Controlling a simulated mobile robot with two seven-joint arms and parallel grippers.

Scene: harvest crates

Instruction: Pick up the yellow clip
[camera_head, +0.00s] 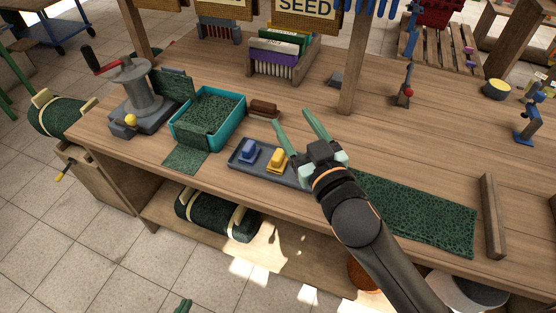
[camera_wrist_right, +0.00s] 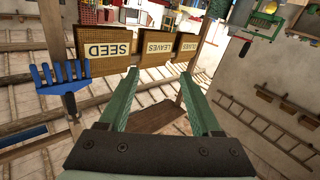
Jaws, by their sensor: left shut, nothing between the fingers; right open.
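The yellow clip (camera_head: 277,162) sits in a shallow grey tray (camera_head: 238,163) on the wooden bench, just right of a blue clip (camera_head: 249,153). My right gripper (camera_head: 295,120) is open and empty, with its green fingers pointing away over the bench. In the head view it appears just right of and beyond the yellow clip, and its wrist covers the tray's right end. In the right wrist view the open fingers (camera_wrist_right: 160,76) have nothing between them, and the clip is out of sight. Only the green tip of my left gripper (camera_head: 183,305) shows at the bottom edge; it is shut and empty.
A teal bin (camera_head: 240,111) with green mesh stands left of the tray, with a brown brush-like block (camera_head: 263,108) behind. A wooden post (camera_head: 352,75) rises beyond my right gripper. A green mat (camera_head: 420,213) lies to the right. Hanging signs (camera_wrist_right: 103,47) show in the wrist view.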

